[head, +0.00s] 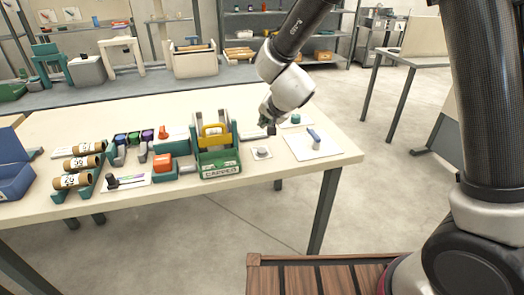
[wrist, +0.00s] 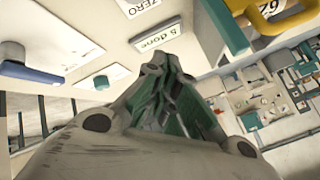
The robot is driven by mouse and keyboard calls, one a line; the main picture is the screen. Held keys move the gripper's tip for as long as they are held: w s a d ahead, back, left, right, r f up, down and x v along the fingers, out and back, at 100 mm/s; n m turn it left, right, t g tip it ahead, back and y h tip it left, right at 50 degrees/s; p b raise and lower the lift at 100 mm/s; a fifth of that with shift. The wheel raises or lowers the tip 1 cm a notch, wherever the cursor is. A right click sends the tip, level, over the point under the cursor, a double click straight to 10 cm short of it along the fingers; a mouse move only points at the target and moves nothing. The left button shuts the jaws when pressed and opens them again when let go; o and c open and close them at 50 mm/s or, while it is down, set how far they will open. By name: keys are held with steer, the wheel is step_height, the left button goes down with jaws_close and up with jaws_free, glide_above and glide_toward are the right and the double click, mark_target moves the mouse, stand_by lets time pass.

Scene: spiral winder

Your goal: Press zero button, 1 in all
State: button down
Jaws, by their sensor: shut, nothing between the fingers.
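A small grey round button (head: 262,153) sits on a pale square plate near the table's right front, right of the green frame. In the wrist view, a white plate marked "ZERO" (wrist: 140,6) is cut by the top edge, and no button shows on it. A sign reading "5 done" (wrist: 160,36) lies beside it. My gripper (head: 271,129) is shut and empty, pointing down above the table just behind the grey button. Its closed fingers also show in the wrist view (wrist: 163,68). I see no contact with the button.
A blue lever (head: 313,135) on a white plate and a teal knob (head: 295,118) stand to the right. The green frame with a yellow handle (head: 214,135) rises close on the left. Several cardboard rolls (head: 80,163) lie farther left.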

mark_target(265, 149)
steer(key=shift+a+f, duration=0.1)
steer(key=shift+f, duration=3.5)
steer(key=shift+f, duration=0.15)
steer(key=shift+f, duration=0.3)
steer(key=shift+f, duration=0.4)
steer(key=shift+r, duration=0.85)
steer(key=shift+r, duration=2.5)
